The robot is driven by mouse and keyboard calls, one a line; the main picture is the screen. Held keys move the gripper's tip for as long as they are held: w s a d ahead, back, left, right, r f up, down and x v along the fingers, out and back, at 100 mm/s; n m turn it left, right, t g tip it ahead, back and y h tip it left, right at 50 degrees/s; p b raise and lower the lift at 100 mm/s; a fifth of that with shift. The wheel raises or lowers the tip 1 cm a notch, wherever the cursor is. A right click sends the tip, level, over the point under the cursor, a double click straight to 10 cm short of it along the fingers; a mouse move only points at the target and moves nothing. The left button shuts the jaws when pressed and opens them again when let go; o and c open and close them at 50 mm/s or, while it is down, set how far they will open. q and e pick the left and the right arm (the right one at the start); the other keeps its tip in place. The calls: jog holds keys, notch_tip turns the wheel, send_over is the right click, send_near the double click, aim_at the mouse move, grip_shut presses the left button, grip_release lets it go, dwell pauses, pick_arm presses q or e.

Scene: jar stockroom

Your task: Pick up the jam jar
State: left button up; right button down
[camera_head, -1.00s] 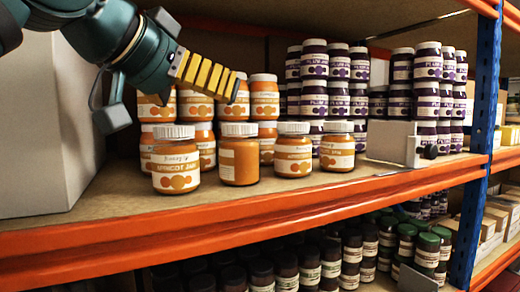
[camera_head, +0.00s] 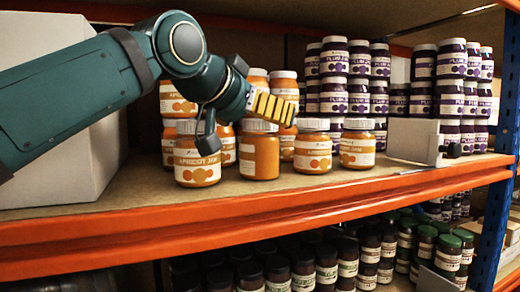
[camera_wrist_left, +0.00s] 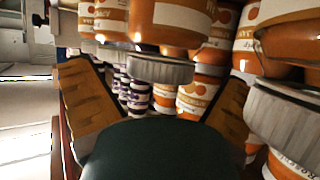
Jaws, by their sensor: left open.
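Several orange apricot jam jars with pale lids stand in a front row on the shelf. The leftmost (camera_head: 197,168) shows its label, and the second (camera_head: 260,157) shows a bare orange side. A third (camera_head: 312,152) and a fourth (camera_head: 357,150) stand to the right. My left gripper (camera_head: 275,108), with yellow fingers, is open and empty at lid height, over the second and third jars in the picture. In the left wrist view a jar lid (camera_wrist_left: 160,68) shows between its spread fingers (camera_wrist_left: 157,80), with no contact visible. Which jar this is I cannot tell. My right gripper is out of view.
More apricot jars are stacked behind the front row. Stacked plum jam jars (camera_head: 347,97) stand further right, near a grey panel (camera_head: 413,140). A large pale box (camera_head: 60,60) stands at left. An orange beam (camera_head: 300,204) edges the shelf, and dark jars fill the shelf below.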

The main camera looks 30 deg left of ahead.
pick_arm(q)
jog(key=x, duration=0.3)
jog(key=shift+w+f, duration=0.1)
jog(key=shift+w, duration=0.1)
jog(key=shift+s, duration=0.1)
jog(key=c, duration=1.4)
jog(key=shift+r, duration=0.25)
jog(key=shift+s+d+r, duration=0.1)
jog(key=shift+d+r, duration=0.05)
jog(key=shift+r, duration=0.4)
notch_tip(320, 180, up, 6)
jog(key=p, duration=0.3)
jog(key=shift+r, duration=0.1)
jog(key=shift+c, duration=0.2)
jog(key=s+d, duration=0.4)
jog(key=d, duration=0.1)
jog(key=s+d, duration=0.9)
jog(key=shift+d+f, duration=0.3)
jog(key=shift+d, duration=0.05)
